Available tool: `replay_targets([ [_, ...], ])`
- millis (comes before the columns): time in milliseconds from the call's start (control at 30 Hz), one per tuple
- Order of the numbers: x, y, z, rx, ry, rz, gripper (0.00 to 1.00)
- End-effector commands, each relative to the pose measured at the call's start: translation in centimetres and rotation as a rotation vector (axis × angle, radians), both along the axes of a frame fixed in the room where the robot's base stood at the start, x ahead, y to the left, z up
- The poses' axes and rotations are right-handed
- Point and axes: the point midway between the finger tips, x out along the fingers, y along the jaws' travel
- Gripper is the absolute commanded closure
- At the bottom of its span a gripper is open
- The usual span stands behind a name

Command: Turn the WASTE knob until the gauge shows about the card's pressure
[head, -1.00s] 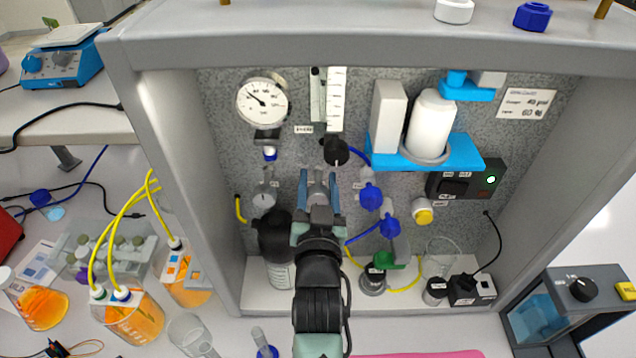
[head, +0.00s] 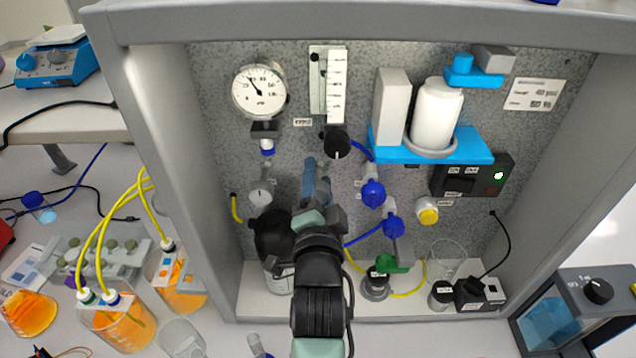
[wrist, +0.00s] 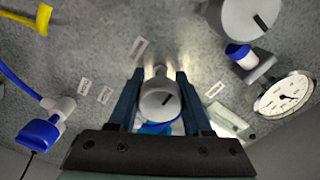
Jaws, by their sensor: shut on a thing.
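In the wrist view a grey round knob (wrist: 160,100) with a dark pointer line sits between the two dark blue fingers of my gripper (wrist: 158,92), which is shut on it. In the head view my gripper (head: 317,182) reaches the panel below a black knob (head: 337,143), and hides the held knob. Labels beside the knobs are too small to read, so I cannot confirm which says WASTE. The round white gauge (head: 259,91) is at upper left, its needle pointing up and left; it also shows in the wrist view (wrist: 285,95). The white card (head: 534,94) is at upper right, its print blurred.
Another grey knob (head: 260,196) is left of my gripper. Blue valves (head: 373,193) with blue tubing are close on its right. A blue shelf (head: 480,150) holds a white canister (head: 437,115). The grey cabinet wall (head: 150,150) bounds the left side.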

Motion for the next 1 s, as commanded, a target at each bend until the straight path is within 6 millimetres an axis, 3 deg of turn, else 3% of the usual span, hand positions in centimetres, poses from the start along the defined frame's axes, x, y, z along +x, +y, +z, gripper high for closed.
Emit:
replay_targets([
  [400, -0.02, 0.02, -0.19, 0.252, 0.002, 0.0, 1.0],
  [1000, -0.02, 0.0, -0.14, 0.313, 0.002, 0.0, 1.0],
])
